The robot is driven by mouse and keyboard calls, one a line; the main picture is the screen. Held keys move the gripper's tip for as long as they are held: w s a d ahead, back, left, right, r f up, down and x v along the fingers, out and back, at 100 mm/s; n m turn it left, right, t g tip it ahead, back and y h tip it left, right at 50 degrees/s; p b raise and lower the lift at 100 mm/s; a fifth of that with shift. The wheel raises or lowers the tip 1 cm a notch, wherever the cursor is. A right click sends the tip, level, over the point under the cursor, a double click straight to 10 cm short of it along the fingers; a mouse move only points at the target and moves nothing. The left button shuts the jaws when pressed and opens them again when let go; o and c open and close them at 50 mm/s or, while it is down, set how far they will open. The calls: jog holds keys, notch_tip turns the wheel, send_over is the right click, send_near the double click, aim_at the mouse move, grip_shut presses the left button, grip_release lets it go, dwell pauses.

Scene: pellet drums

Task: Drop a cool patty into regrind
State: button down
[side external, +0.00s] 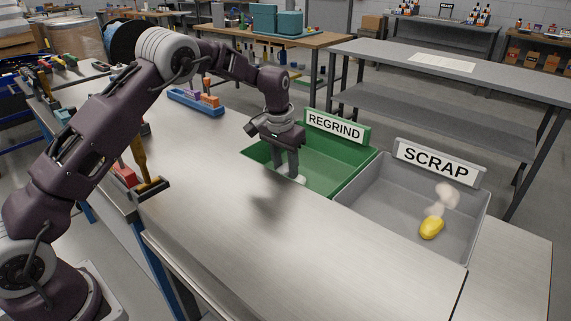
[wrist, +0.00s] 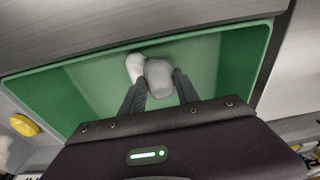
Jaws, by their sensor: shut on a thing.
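My gripper (side external: 286,172) is over the green REGRIND bin (side external: 340,172), with its fingers pointing down inside the bin's outline. In the wrist view, the fingers (wrist: 158,86) are shut on a grey rounded patty (wrist: 159,76). A white patty (wrist: 135,66) shows just beyond the left finger, partly overlapped by the grey one. I cannot tell whether they touch. A whitish lump (side external: 300,179) also shows by the fingertips in the side view. The grey SCRAP bin (side external: 370,200) holds a yellow patty (side external: 431,228) and a pale, hazy lump (side external: 448,196).
The steel bench (side external: 270,255) is clear in front of the bins. A rack of tools (side external: 147,187) stands near my arm, and a blue tray with blocks (side external: 197,101) lies at the back. A grey table (side external: 465,75) stands behind the bins.

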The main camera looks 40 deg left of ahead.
aim_at(281, 171)
jog(key=c, duration=0.9)
grip_release()
jog(key=s+d+r, duration=0.1)
jog(key=s+r, duration=0.3)
jog(key=r, duration=0.6)
jog(key=s+r, duration=0.4)
jog(key=r, duration=0.5)
jog(key=s+d+r+t, duration=0.2)
jog(key=s+r, duration=0.4)
jog(key=s, duration=0.6)
jog(key=s+d+f+t, duration=0.1)
jog(key=s+f, duration=0.2)
jog(key=s, duration=0.7)
jog(key=s+d+f, duration=0.1)
jog(key=s+f, duration=0.2)
jog(key=s, duration=0.7)
jog(key=shift+t, duration=0.4)
jog(key=shift+s, duration=0.1)
